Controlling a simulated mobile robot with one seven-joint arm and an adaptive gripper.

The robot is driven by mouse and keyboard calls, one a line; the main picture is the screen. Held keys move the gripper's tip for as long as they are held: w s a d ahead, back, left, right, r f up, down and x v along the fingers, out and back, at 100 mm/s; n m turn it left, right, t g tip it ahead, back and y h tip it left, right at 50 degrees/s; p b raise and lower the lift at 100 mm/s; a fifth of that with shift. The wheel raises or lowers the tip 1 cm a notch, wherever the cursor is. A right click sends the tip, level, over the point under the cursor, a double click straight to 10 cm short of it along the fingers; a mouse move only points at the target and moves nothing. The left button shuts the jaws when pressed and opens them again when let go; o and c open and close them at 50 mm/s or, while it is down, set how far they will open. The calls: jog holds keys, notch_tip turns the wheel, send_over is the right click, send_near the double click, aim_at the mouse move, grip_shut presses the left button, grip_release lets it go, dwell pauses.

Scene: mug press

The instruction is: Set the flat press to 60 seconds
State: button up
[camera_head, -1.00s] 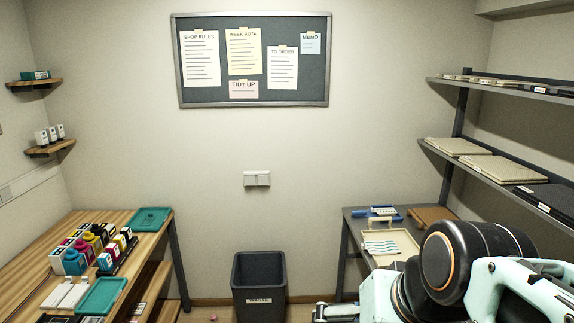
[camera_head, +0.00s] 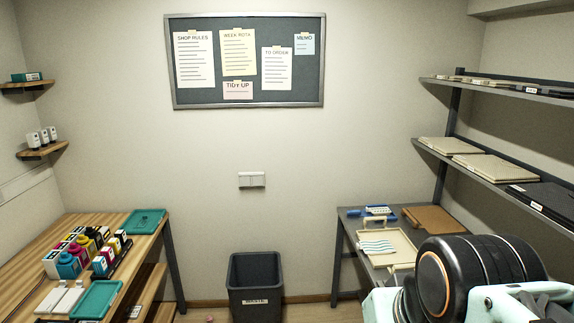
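No flat press and no timer display show in this view. My arm (camera_head: 470,275) fills the lower right corner, with dark and pale green links. My gripper is out of the picture, so its fingers and anything in them are hidden.
A wooden table (camera_head: 112,239) with ink bottles and teal trays stands at left. A grey bin (camera_head: 256,283) is at centre. A grey table (camera_head: 346,226) at right bears a cream tray (camera_head: 402,238) and a brown board (camera_head: 431,219). Shelves (camera_head: 480,165) hang above it. Floor shows beside the bin.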

grip_shut()
dwell(1.3)
